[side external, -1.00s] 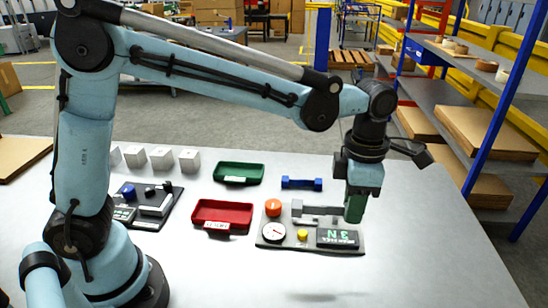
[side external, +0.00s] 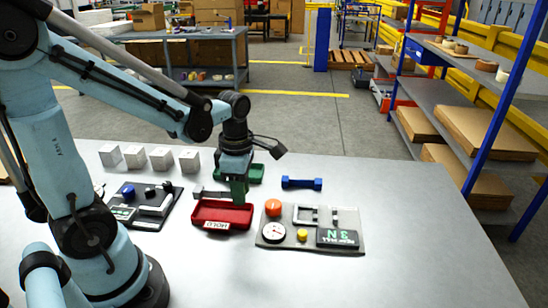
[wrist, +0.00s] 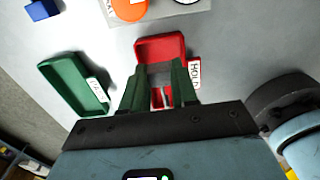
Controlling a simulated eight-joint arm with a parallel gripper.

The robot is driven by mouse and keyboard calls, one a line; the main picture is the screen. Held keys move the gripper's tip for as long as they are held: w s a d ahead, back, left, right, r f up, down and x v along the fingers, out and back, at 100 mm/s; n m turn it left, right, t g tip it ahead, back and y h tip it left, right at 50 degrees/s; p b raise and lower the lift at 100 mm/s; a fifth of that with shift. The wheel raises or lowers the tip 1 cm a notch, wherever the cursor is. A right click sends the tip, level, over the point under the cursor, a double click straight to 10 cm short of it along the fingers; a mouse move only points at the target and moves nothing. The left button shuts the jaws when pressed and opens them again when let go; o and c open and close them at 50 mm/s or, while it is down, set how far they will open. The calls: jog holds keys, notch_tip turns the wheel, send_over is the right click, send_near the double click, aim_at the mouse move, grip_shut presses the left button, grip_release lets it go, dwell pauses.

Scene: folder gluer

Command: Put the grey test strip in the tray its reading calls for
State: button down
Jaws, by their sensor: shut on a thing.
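My gripper (side external: 238,197) is shut on the grey test strip (side external: 209,193), which sticks out to the left of the fingers. Both are over the red tray (side external: 222,226), whose label reads HOLD; the strip's height above it is hard to judge. In the wrist view the red tray (wrist: 160,46) lies beneath the fingers (wrist: 160,75), with a grey piece between them. The green tray (side external: 256,172) is behind, partly hidden by my gripper; it also shows in the wrist view (wrist: 72,86). The tester's display (side external: 338,238) shows green characters, apparently an upside-down N and 3.
The tester board (side external: 275,244) carries an orange knob (side external: 273,207), a dial and a yellow button. A blue dumbbell-shaped part (side external: 301,183) lies behind it. Several white blocks (side external: 160,158) and another dark fixture (side external: 148,210) stand left. The table's right side is clear.

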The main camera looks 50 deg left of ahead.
aim_at(243, 218)
jog(key=shift+f, duration=2.55)
jog(key=c, duration=0.8)
grip_release()
jog(key=shift+r, duration=5)
jog(key=d+r+m+t, duration=0.1)
jog(key=m+t, duration=0.1)
jog(key=m, duration=0.7)
jog(key=d+m+t, duration=0.2)
jog(key=m, duration=0.7)
jog(key=d+r+m+t, duration=0.1)
jog(key=d+m+t, duration=0.1)
jog(key=m, duration=0.7)
jog(key=shift+r+t, duration=0.35)
jog(key=shift+t, duration=0.25)
